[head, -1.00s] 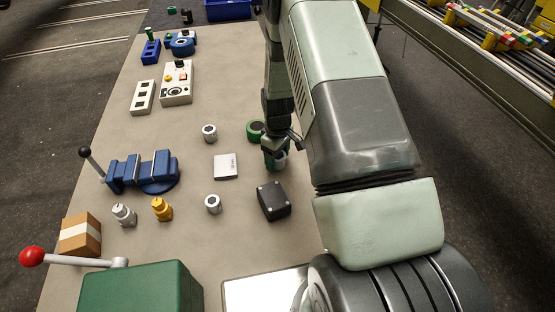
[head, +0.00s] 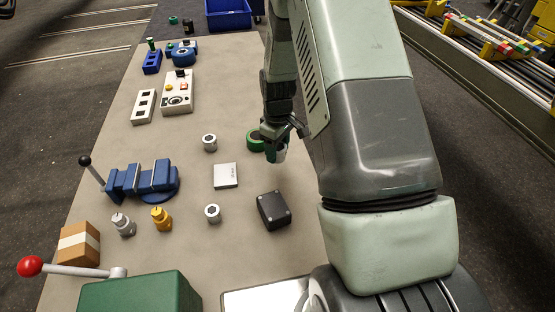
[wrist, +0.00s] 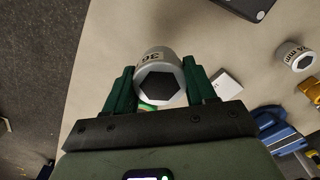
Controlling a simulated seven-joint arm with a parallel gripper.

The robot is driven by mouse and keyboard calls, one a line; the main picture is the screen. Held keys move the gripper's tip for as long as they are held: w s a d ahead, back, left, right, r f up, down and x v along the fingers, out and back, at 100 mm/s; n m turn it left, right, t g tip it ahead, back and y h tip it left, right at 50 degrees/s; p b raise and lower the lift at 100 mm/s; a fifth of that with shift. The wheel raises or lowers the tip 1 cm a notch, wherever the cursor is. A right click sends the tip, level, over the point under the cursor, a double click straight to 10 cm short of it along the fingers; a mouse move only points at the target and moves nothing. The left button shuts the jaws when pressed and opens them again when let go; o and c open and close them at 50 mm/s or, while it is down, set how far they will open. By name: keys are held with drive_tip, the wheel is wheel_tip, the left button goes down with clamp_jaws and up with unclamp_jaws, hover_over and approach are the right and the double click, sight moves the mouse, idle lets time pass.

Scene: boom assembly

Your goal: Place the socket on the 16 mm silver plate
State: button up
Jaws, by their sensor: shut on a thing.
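My gripper (head: 275,140) is shut on a grey socket (head: 279,154), held above the right side of the table. In the wrist view the held socket (wrist: 160,78) sits between the two green fingers of my gripper (wrist: 162,88). Its hexagonal opening faces the camera and "36" shows on its side. The silver plate (head: 226,176) is a flat pale square lying left of my gripper, apart from it. It also shows in the wrist view (wrist: 225,84), right of the fingers. Its marking is too small to read.
Two other sockets stand on the table, one behind the plate (head: 209,143) and one in front (head: 212,213). A dark box (head: 273,210) lies right of the front one. A green ring (head: 255,142) lies beside my gripper. A blue vise (head: 143,178) stands left.

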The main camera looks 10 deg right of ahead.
drive_tip(key=w+a+r, duration=0.1)
drive_tip(key=a+r, duration=0.2)
drive_tip(key=a, duration=0.1)
hover_over(225, 174)
wheel_tip(225, 174, down, 4)
drive_tip(key=shift+f, duration=2.3)
drive_tip(key=shift+f, duration=0.15)
drive_tip(key=o, duration=1.2)
